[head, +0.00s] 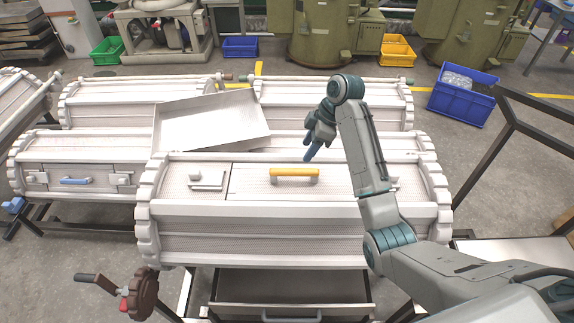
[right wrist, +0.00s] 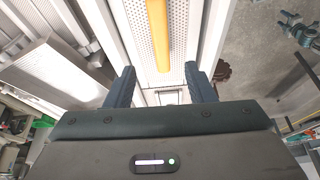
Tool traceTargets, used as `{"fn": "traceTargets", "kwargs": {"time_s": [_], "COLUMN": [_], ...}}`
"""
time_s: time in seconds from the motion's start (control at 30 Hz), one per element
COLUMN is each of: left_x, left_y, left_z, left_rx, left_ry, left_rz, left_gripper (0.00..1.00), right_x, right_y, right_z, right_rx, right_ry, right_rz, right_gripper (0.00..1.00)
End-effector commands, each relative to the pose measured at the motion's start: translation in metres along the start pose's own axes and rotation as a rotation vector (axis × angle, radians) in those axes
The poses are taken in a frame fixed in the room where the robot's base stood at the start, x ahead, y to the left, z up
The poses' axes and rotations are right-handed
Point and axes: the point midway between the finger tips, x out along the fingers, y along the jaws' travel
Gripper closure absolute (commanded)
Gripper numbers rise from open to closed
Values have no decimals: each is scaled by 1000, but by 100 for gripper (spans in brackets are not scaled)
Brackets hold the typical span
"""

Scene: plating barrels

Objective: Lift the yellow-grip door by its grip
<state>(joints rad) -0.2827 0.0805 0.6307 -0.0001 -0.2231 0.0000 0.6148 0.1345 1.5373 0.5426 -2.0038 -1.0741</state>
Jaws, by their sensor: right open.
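The yellow grip (head: 294,174) is a short bar handle on the perforated door (head: 250,184) on top of the front white barrel (head: 290,240). The door lies flush in the barrel. My right gripper (head: 311,155) is above the barrel, just behind and a little right of the grip, pointing down. In the right wrist view the yellow grip (right wrist: 157,35) runs up the picture, beyond and between the two open fingers (right wrist: 162,88), with nothing held. My left gripper is not in the head view.
A grey tray (head: 212,122) rests tilted on the barrels behind. A barrel with a blue grip (head: 75,181) stands at left. A latch handle (head: 207,180) sits left of the door. A hand crank (head: 130,290) is front left. A drawer (head: 290,286) lies below.

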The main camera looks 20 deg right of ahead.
Motion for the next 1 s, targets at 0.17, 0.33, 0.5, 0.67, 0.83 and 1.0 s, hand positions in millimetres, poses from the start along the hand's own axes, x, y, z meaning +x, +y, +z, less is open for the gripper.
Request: {"fn": "traceTargets", "kwargs": {"time_s": [0.17,0.33,0.5,0.67,0.83,1.0], "left_x": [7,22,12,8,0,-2], "left_y": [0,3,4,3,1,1], "left_z": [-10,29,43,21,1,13], "left_rx": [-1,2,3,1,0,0], "left_ry": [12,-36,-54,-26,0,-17], "left_rz": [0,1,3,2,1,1], "left_gripper": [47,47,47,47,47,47], "right_x": [2,25,45,60,86,102], "right_y": [4,3,3,2,0,1], "right_z": [-3,-2,-3,-2,3,4], "right_rx": [-21,-20,-18,-18,-18,-19], "right_ry": [6,6,5,5,5,4], "right_rz": [-8,-7,-9,-9,-9,-6], "right_gripper": [51,51,51,51,51,51]}}
